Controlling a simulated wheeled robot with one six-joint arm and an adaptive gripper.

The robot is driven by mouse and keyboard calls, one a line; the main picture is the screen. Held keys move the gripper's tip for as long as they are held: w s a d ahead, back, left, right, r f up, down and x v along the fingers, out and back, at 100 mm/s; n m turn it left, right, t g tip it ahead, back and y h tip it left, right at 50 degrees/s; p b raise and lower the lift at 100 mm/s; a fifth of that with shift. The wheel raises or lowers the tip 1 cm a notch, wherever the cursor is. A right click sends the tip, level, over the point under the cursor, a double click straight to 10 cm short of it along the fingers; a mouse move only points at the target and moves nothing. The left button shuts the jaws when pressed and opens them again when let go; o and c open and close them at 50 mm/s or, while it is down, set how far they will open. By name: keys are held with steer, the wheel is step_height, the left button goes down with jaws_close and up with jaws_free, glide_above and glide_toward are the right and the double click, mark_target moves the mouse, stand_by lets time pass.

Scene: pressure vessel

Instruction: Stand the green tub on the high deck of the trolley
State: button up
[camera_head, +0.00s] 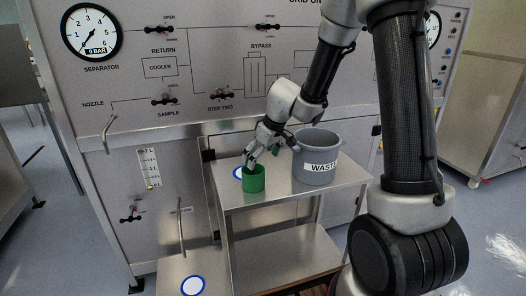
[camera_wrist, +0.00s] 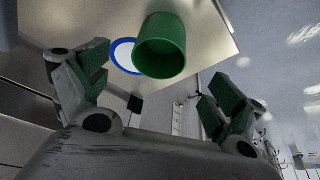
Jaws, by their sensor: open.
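The green tub (camera_head: 253,181) stands upright on the high deck of the trolley (camera_head: 283,196), near its left end. A white disc with a blue rim (camera_head: 237,172) lies on the deck just behind and left of the tub, partly hidden by it. My gripper (camera_head: 264,149) is above and behind the tub, with its fingers apart. In the wrist view the open fingers (camera_wrist: 156,84) have nothing between them. The tub (camera_wrist: 164,46) shows beyond them, its open mouth in sight, overlapping the blue-rimmed disc (camera_wrist: 124,54). I cannot tell whether the tub rests partly on the disc.
A grey bin marked WASTE (camera_head: 316,160) stands on the same deck, right of the tub and close to my arm. The trolley has a lower deck (camera_head: 285,258). Another blue-rimmed disc (camera_head: 193,286) lies on a low surface at left. The panel (camera_head: 180,75) rises behind.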

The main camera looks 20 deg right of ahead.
steer(key=w+d+r+m+t+h, duration=0.1)
steer(key=w+d+r+t, duration=0.15)
steer(key=r, duration=0.55)
steer(key=w+d+r+m+t+h, duration=0.15)
steer(key=d+r, duration=0.25)
steer(key=r, duration=0.4)
steer(key=s+d+r+m+t+h, duration=0.2)
steer(key=s+d+r+h, duration=0.2)
steer(key=s+d+r, duration=0.45)
steer(key=s+d+m+g, duration=0.3)
steer(key=s+d, duration=0.3)
steer(key=s, duration=0.4)
steer(key=s+a+f+g+y, duration=0.1)
steer(key=s+a+f+y, duration=0.1)
steer(key=s, duration=0.6)
steer(key=s+a+f+n+g+y, duration=0.1)
steer(key=s+a+f+y, duration=0.1)
steer(key=s+a+f, duration=0.2)
steer(key=s+a, duration=0.2)
steer(key=s, duration=0.2)
steer(key=shift+s+f+g, duration=0.25)
steer(key=shift+f+g, duration=0.1)
steer(key=shift+g, duration=0.05)
steer(key=shift+n, duration=0.25)
